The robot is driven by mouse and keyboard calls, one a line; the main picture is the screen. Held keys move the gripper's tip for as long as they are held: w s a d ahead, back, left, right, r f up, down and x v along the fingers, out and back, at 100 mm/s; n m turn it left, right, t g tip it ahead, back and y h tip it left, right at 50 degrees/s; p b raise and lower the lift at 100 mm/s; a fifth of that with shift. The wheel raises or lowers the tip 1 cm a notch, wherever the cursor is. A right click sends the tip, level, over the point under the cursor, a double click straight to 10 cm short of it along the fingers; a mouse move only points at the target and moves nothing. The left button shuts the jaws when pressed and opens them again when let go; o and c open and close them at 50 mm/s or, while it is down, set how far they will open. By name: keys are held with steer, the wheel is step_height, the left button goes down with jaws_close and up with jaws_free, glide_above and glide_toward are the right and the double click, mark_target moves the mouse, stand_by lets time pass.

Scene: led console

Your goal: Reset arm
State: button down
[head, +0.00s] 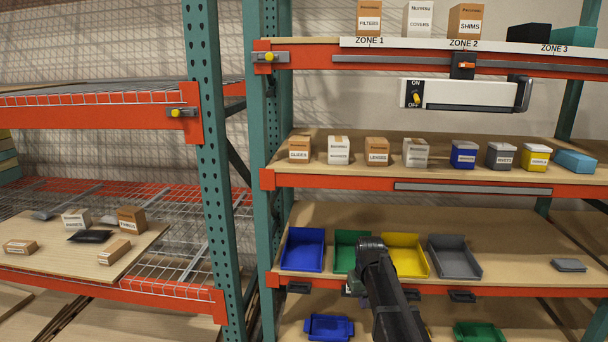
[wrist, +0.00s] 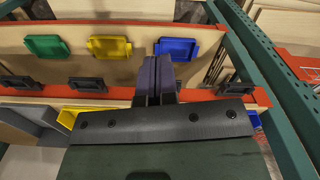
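My gripper shows in the wrist view with its two dark fingers (wrist: 156,78) side by side, pressed together and with nothing visible between them. In the head view my arm reaches up from the bottom edge in front of the bin shelf, and the gripper's fingertips are hidden or too small to make out. The arm overlaps the green bin (head: 348,247) and the yellow bin (head: 404,254) in the picture. Whether it touches anything cannot be told.
A blue bin (head: 303,249) and a grey bin (head: 455,256) flank these. Lower down are another blue bin (head: 329,327) and green bin (head: 480,331). A white light bar (head: 465,95) with an on/off switch (head: 415,97) hangs above. Green uprights (head: 208,150) stand left.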

steer(key=s+f+m+b, duration=0.1)
steer(key=s+f+b, duration=0.2)
steer(key=s, duration=2.1)
steer(key=shift+f, duration=0.4)
